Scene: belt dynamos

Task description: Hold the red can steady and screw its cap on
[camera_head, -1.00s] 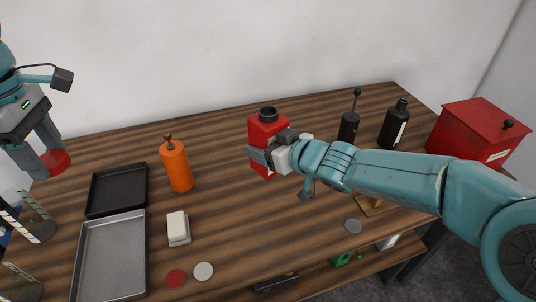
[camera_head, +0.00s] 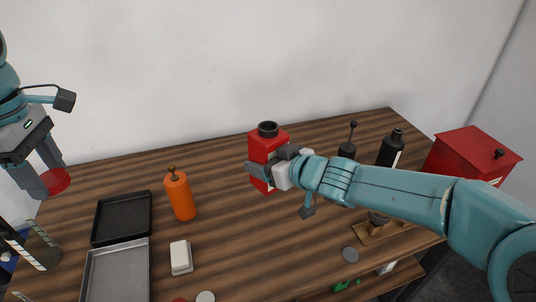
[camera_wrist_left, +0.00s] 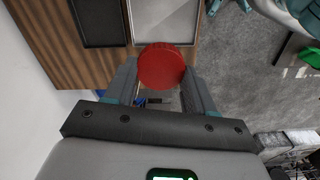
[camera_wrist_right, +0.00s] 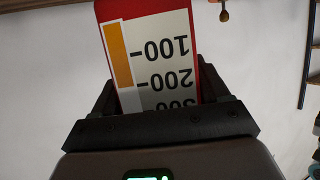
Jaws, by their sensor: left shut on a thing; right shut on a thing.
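The red can (camera_head: 259,150) with an open black neck stands upright at the middle of the table. My right gripper (camera_head: 268,172) is shut around the can's body; the can with its white scale label (camera_wrist_right: 155,60) fills the space between the fingers in the right wrist view. My left gripper (camera_head: 48,180) is at the far left, raised high and well apart from the can. It is shut on a round red cap (camera_head: 55,181), which also shows between its fingers in the left wrist view (camera_wrist_left: 165,66).
Dark bottles (camera_head: 391,150) and a red box (camera_head: 470,157) stand at the right. Table between orange bottle and can is clear.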

